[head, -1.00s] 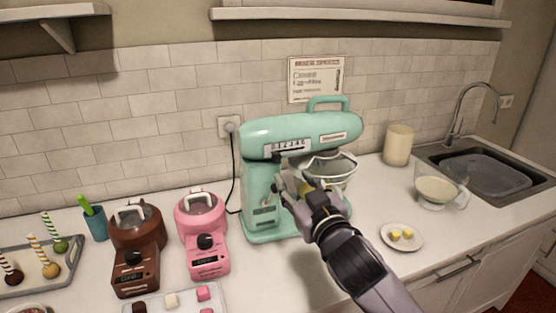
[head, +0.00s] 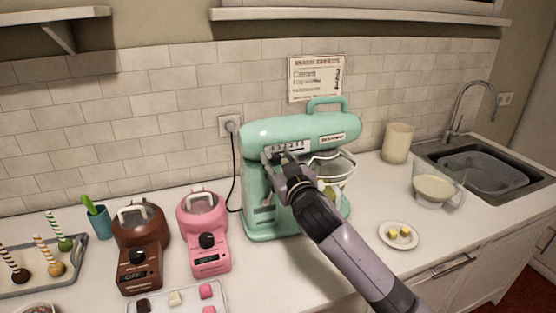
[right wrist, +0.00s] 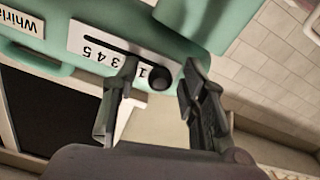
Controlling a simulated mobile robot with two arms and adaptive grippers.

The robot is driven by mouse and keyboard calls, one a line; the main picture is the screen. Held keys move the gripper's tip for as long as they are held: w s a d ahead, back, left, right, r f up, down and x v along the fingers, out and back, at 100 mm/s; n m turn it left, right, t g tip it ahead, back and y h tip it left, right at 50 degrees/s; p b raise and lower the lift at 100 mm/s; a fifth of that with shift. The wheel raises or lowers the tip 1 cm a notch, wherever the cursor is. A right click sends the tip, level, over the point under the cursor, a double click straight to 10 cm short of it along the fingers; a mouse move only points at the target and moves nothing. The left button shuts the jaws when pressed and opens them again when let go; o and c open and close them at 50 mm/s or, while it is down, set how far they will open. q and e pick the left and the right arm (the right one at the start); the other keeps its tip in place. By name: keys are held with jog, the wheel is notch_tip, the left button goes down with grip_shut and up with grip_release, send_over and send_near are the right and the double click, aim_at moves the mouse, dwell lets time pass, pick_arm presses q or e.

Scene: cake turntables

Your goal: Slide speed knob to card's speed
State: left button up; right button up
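The mint green mixer (head: 305,127) stands on the counter. Its white speed scale (head: 293,144) also shows in the right wrist view (right wrist: 90,38), upside down. There the round black speed knob (right wrist: 160,79) sits at the low end of the slot, beside the 1; numbers 3, 4 and 5 read along the slot. My right gripper (head: 276,158) is at the mixer's side. In the wrist view its open fingers (right wrist: 160,68) stand on either side of the knob, with gaps visible; one finger hides the scale near 2. The card (head: 315,79) hangs on the wall; its small print is blurred.
A glass bowl (head: 334,168) is under the mixer head. A pink melter (head: 205,235) and a brown melter (head: 139,250) stand left. A butter plate (head: 399,235), measuring jug (head: 435,187) and sink (head: 490,170) are right.

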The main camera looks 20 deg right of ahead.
jog(key=shift+c, duration=0.5)
grip_shut()
